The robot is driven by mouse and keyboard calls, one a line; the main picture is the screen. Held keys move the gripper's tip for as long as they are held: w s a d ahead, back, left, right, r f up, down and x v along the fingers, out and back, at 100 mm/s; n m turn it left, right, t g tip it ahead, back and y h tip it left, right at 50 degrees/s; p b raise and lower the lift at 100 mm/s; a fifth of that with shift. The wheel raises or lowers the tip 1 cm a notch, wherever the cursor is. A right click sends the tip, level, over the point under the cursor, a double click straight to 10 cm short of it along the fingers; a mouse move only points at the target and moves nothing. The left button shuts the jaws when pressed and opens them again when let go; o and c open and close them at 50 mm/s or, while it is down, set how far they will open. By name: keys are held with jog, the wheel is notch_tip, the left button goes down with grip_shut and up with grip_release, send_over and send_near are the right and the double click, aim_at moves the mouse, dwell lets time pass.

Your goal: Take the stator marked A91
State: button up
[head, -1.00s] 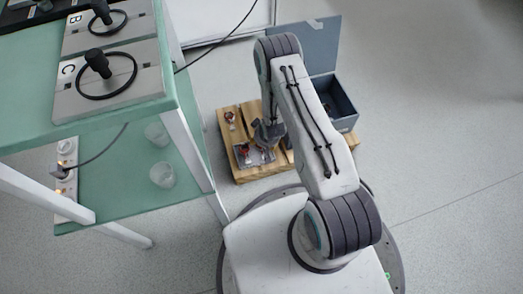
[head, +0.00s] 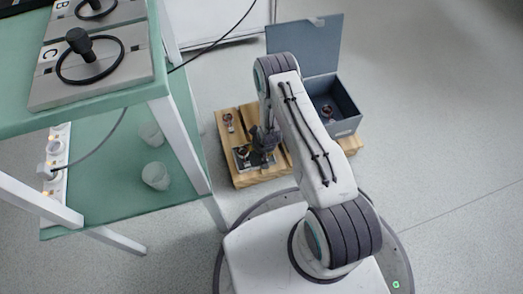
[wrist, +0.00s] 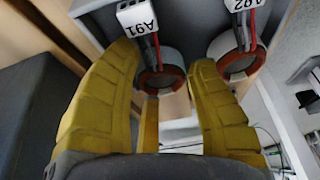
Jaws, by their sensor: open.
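The stator marked A91 (wrist: 162,79) shows in the wrist view as a reddish ring with red and dark leads running to a white tag. It lies just beyond and between the tips of my gripper (wrist: 164,62), whose yellow fingers are spread. I cannot tell whether they touch it. A second tagged stator (wrist: 240,66), its tag reading A82 or A92, sits to the right. In the head view my gripper (head: 262,140) is low over a small grey plate on the wooden pallet (head: 248,180), where stators show small; their tags are unreadable there.
An open blue-grey box (head: 345,127) with a raised lid stands on the pallet to the right, with a small round item inside. Another small part (head: 228,120) lies at the pallet's far left. A green-topped table (head: 110,130) stands close on the left. Floor at the right is clear.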

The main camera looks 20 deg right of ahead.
jog(key=shift+a+f, duration=0.1)
jog(key=c, duration=1)
jog(key=shift+o, duration=0.2)
